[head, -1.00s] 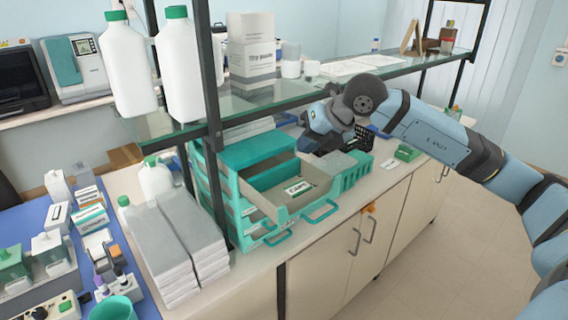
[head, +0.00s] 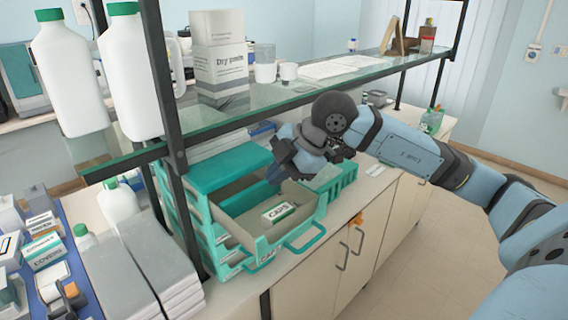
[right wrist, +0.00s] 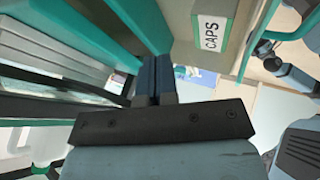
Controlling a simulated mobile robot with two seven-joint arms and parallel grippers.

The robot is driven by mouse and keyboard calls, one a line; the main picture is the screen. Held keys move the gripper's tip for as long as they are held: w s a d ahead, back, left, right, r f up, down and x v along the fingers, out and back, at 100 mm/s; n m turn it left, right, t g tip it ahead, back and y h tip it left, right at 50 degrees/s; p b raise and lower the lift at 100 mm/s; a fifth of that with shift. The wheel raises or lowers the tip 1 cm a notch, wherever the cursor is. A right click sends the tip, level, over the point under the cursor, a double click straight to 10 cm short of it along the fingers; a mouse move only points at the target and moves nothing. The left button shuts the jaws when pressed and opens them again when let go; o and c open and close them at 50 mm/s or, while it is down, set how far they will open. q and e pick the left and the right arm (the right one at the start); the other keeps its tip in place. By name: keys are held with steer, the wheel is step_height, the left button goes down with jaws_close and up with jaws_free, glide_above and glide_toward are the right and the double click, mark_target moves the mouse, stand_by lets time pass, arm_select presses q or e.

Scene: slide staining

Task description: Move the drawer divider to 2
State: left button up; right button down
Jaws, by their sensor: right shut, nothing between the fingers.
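A teal drawer unit (head: 226,168) stands on the bench with its top drawer (head: 307,220) pulled out. A white box labelled CAPS (head: 279,212) lies in the drawer and also shows in the right wrist view (right wrist: 213,32). A teal panel (head: 243,199) inside the drawer may be the divider; I cannot be sure, and no number marks are readable. My right gripper (head: 273,176) points down at the drawer's back right part. Its fingers (right wrist: 153,78) are shut together and empty, close to a teal edge (right wrist: 142,22). My left gripper is not in view.
A glass shelf (head: 270,105) on dark posts (head: 165,85) runs above the drawer unit. A teal rack (head: 333,183) stands right of the drawer. Grey stacks (head: 150,265) and white bottles (head: 118,200) stand to the left.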

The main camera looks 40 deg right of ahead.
mark_target(253, 188)
steer(key=x, duration=0.4)
steer(key=shift+w+a+f, duration=0.25)
steer(key=shift+w+f, duration=0.05)
steer(key=shift+f, duration=0.25)
steer(key=shift+w+a, duration=0.1)
steer(key=shift+w, duration=0.9)
steer(key=shift+r, duration=0.1)
